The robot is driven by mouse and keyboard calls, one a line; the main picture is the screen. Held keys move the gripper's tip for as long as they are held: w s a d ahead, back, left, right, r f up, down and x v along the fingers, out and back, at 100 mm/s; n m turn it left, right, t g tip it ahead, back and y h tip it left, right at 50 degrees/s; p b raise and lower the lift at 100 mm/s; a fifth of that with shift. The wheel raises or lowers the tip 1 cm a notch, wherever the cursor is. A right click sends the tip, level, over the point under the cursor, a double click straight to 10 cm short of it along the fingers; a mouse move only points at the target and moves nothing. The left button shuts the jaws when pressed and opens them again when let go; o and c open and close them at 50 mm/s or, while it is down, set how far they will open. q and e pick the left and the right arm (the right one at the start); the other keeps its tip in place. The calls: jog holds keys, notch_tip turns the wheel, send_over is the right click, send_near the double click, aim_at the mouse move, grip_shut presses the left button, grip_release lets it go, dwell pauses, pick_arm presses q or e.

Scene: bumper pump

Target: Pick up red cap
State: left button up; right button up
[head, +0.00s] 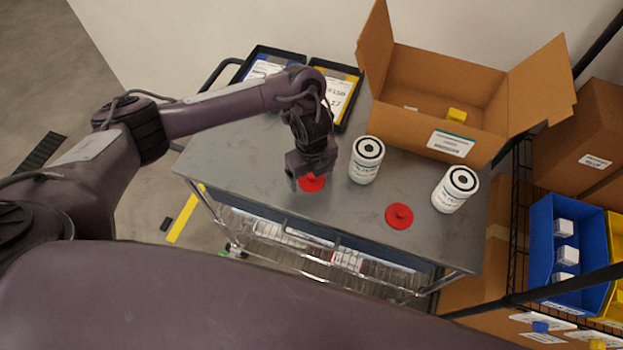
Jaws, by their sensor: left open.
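Two red caps lie on the grey cart top. One red cap (312,183) is partly hidden under my left gripper (305,180), which points down right over it. The left gripper is open; whether its fingers touch the cap cannot be told. The other red cap (399,216) lies flat and uncovered near the cart's front edge, with a small knob in its middle. My right gripper is not in view.
Two white canisters with black ring tops stand on the cart top (240,165): one canister (366,160) beside my left gripper, another canister (455,189) farther right. An open cardboard box (440,85) and black trays (345,100) sit behind.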

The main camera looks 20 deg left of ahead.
pick_arm(q)
jog(key=shift+f, duration=0.3)
jog(key=c, duration=1.1)
jog(key=shift+o, duration=0.2)
jog(key=shift+r, duration=0.15)
